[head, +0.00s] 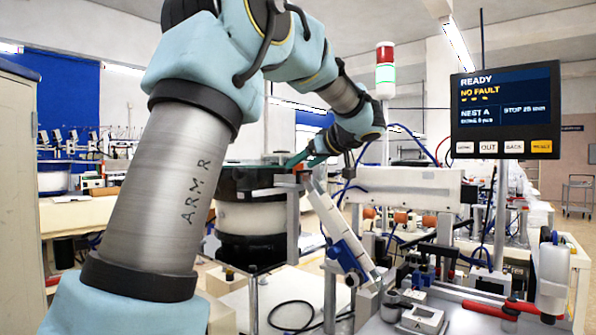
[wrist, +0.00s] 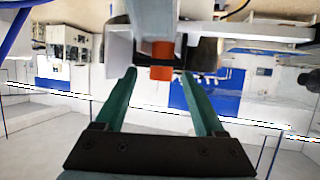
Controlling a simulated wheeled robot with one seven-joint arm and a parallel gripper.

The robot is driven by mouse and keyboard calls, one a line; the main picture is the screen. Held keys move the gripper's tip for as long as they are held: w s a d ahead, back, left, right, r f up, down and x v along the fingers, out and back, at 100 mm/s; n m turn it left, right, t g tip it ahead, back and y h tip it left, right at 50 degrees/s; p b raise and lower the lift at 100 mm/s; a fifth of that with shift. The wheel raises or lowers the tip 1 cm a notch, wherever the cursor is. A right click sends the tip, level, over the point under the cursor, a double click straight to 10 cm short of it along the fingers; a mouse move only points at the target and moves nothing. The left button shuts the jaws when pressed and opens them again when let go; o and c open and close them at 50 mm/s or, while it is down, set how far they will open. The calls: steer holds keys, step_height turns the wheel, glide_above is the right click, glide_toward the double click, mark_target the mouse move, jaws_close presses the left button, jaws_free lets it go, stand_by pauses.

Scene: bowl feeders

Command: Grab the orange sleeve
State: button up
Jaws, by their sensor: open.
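An orange sleeve (wrist: 161,62) shows in the wrist view, at the end of a track piece, with a dark band across it. My gripper (wrist: 159,74) has two green fingers spread apart, one on each side of the sleeve in the picture. The sleeve appears just beyond the fingertips, and I see no contact. In the head view my gripper (head: 297,159) is at the top of the sloping feeder track, beside the bowl feeder. A small orange patch shows there, too small to identify surely.
The dark and white bowl feeder (head: 250,215) stands left of the sloping track (head: 340,235). Several orange parts (head: 400,216) sit along the machine behind. A screen (head: 504,110) reading READY, NO FAULT is at the upper right. A clear bottle (head: 552,275) stands lower right.

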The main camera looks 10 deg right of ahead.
steer(key=shift+x, duration=1.5)
steer(key=shift+s+a, duration=0.1)
steer(key=shift+c, duration=0.2)
jaws_close()
